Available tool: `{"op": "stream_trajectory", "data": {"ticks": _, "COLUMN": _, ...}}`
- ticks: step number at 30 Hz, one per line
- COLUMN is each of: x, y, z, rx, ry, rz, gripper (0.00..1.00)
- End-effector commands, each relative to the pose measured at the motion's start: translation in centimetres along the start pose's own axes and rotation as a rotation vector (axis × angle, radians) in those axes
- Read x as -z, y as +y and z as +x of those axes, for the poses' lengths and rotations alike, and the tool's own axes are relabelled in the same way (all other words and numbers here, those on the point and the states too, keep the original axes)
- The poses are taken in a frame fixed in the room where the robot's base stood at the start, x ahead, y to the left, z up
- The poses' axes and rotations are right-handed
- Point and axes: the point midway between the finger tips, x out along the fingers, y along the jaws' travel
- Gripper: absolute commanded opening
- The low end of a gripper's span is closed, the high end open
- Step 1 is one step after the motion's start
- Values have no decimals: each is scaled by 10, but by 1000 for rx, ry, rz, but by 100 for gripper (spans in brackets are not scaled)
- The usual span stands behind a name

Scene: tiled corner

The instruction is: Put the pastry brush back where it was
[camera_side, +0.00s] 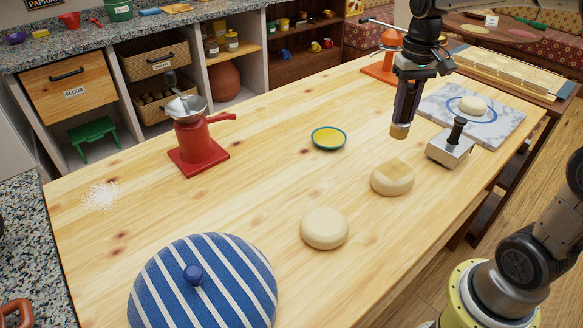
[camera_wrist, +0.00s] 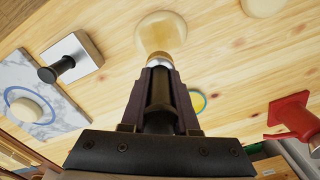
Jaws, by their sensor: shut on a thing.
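My gripper (camera_side: 406,98) is shut on the pastry brush (camera_side: 400,130), which points downward with its pale tip in the air above the table. The tip appears clear of the glazed dough round (camera_side: 392,179), which has a yellowish patch on top. A small teal-rimmed dish (camera_side: 329,138) with yellow liquid lies to the left of the brush. No place marked for the brush can be made out.
A metal block with a black handle (camera_side: 450,149) stands right of the brush, beside a marble board (camera_side: 505,119) bearing a dough round (camera_side: 473,105). Another dough round (camera_side: 325,228), a striped blue lid (camera_side: 235,285) and a red mill (camera_side: 198,145) stand leftward. Bare wood lies between them.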

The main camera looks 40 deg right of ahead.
Motion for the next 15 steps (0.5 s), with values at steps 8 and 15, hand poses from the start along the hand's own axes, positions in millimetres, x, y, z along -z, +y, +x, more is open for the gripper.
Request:
{"op": "stream_trajectory", "data": {"ticks": 8, "x": -10, "y": -98, "z": -7, "rx": 2, "ry": 3, "rz": -86, "gripper": 0}}
{"op": "stream_trajectory", "data": {"ticks": 15, "x": -30, "y": -151, "z": -6, "rx": 2, "ry": 2, "rz": -218, "gripper": 0}}
